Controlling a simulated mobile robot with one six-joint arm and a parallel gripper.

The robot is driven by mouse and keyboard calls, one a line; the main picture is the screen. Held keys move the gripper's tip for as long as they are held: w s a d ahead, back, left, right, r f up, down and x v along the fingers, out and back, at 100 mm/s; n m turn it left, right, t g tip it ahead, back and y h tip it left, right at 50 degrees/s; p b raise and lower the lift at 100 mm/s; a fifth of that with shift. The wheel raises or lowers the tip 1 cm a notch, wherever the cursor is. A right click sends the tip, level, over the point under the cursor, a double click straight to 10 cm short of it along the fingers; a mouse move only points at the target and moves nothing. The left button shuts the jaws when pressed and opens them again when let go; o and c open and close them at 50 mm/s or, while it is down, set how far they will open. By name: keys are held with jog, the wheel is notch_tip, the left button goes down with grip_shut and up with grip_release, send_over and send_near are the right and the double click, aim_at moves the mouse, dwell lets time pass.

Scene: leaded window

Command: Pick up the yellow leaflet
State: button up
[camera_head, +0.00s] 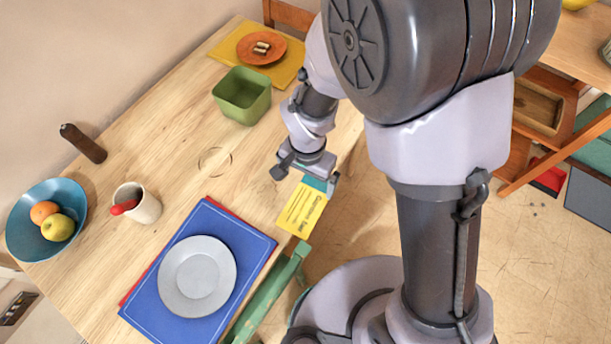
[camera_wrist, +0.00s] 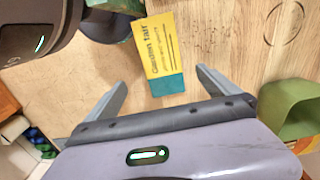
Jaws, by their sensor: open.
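The yellow leaflet (camera_head: 300,210) has a teal band at one end and dark print. It lies at the table's edge near the green chair and appears to stick out past the edge. In the wrist view, the leaflet (camera_wrist: 157,48) is ahead of my gripper (camera_wrist: 162,80), with its teal end toward the space between the fingers. My gripper (camera_head: 306,179) is open and empty, over the teal end. I cannot tell the exact height between them.
A blue book (camera_head: 258,243) with a grey plate (camera_head: 197,276) lies near the leaflet. A green bin (camera_head: 242,97), a white mug (camera_head: 147,206) and a blue bowl (camera_head: 22,232) stand on the table. A green chair (camera_head: 270,295) is at the table's edge. The table's middle is mostly clear.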

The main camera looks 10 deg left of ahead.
jog(key=b, duration=0.3)
send_over(308, 200)
jog(key=s, duration=0.1)
notch_tip(308, 200, down, 9)
jog(key=shift+r, duration=0.2)
jog(key=f, duration=0.2)
jog(key=f+b, duration=0.1)
jog(key=w+f+b, duration=0.1)
jog(key=f, duration=0.1)
jog(key=shift+f, duration=0.3)
jog(key=shift+s+r, duration=0.1)
jog(key=shift+r, duration=0.05)
jog(key=c, duration=1.1)
jog(key=shift+r, duration=0.1)
